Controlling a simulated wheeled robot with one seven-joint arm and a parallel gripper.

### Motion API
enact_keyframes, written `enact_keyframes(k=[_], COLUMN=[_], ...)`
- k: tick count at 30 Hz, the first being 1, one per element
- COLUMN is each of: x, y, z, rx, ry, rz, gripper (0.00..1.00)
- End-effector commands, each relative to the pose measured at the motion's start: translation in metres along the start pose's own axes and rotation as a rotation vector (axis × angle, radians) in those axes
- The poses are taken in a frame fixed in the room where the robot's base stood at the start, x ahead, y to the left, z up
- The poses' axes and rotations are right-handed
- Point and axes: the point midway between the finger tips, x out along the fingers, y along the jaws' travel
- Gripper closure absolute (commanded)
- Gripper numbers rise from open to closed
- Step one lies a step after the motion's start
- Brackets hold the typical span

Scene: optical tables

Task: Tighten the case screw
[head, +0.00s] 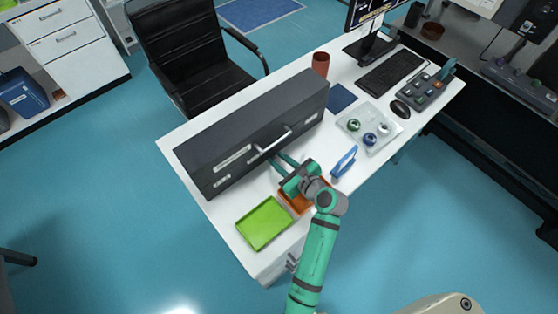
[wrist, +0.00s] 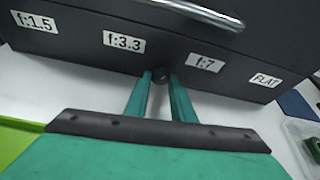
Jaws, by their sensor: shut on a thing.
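The dark grey case (head: 225,140) lies along the white table, with a silver handle (head: 273,142) on its front face. In the wrist view the case (wrist: 75,50) fills the top, with labels f:1.5, f:3.3, f:7 and FLAT. The case screw (wrist: 161,76) is a small dark round knob low on this face, between the f:3.3 and f:7 labels. My gripper (wrist: 161,80) has its two green fingers on either side of the knob, shut on it. In the head view my gripper (head: 281,164) reaches the front of the case; the screw is hidden there.
A green tray (head: 263,223) and an orange tray (head: 295,205) lie near my gripper.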

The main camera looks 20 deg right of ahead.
Motion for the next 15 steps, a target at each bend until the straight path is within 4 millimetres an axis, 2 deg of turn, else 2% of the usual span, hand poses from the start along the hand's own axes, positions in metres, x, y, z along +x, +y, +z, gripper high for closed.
enact_keyframes(k=[6, 15], x=[0.0007, 0.0009], y=[0.0041, 0.0030], z=[-0.0004, 0.0008], rx=[-0.103, -0.164], ry=[0.000, -0.003], rz=[-0.036, -0.065], gripper=[1.00, 1.00])
